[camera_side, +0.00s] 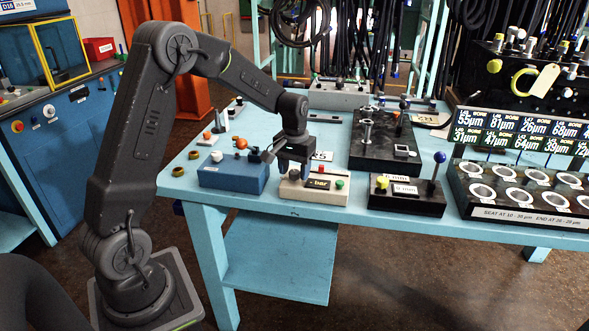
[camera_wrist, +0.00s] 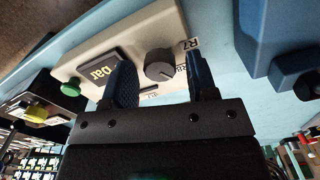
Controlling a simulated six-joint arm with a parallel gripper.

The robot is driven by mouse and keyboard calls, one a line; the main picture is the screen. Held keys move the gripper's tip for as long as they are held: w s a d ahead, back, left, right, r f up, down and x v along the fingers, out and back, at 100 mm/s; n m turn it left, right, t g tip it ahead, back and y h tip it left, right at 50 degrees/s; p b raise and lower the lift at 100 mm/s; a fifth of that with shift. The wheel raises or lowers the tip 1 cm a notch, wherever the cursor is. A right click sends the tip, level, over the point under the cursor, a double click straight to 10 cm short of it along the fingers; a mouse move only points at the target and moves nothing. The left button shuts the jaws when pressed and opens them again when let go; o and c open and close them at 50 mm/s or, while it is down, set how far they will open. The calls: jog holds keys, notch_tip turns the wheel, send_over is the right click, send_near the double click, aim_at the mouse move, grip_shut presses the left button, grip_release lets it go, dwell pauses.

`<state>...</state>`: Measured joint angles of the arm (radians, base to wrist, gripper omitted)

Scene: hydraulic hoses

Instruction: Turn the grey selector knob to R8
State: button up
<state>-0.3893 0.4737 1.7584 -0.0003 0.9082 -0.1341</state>
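The grey selector knob (camera_wrist: 159,64) is on the cream control box (camera_wrist: 120,38), which also stands on the blue table in the side view (camera_side: 328,198). Printed labels stand around the knob; R7 (camera_wrist: 189,44) is readable, and others are partly hidden by a finger. My gripper (camera_wrist: 158,62) is open, with one finger on each side of the knob in the wrist view and gaps visible. In the side view my gripper (camera_side: 292,172) points down over the left part of the box and hides the knob. Whether the fingers reach down beside the knob I cannot tell.
The box carries a lit display (camera_wrist: 97,73) and a green button (camera_side: 340,184). A blue box (camera_side: 234,178) stands close on the left. A black box with a yellow knob and blue-topped lever (camera_side: 407,199) stands on the right. The table's front edge is close.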

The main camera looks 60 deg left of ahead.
aim_at(295, 172)
jog(key=shift+o, duration=0.3)
jog(key=shift+r, duration=0.1)
notch_tip(295, 172, up, 14)
jog(key=shift+f, duration=0.2)
dwell(0.5)
jog(key=s+d+r+m+t, duration=0.3)
jog(key=s+d+r, duration=0.2)
jog(key=s+d, duration=0.65)
jog(key=s+d+f+m+t, duration=0.2)
jog(key=s+d+f+m, duration=0.1)
jog(key=s, duration=0.8)
jog(key=d+f, duration=0.1)
jog(key=d, duration=0.1)
jog(key=shift+d+t, duration=0.3)
jog(key=shift+w+f, duration=0.1)
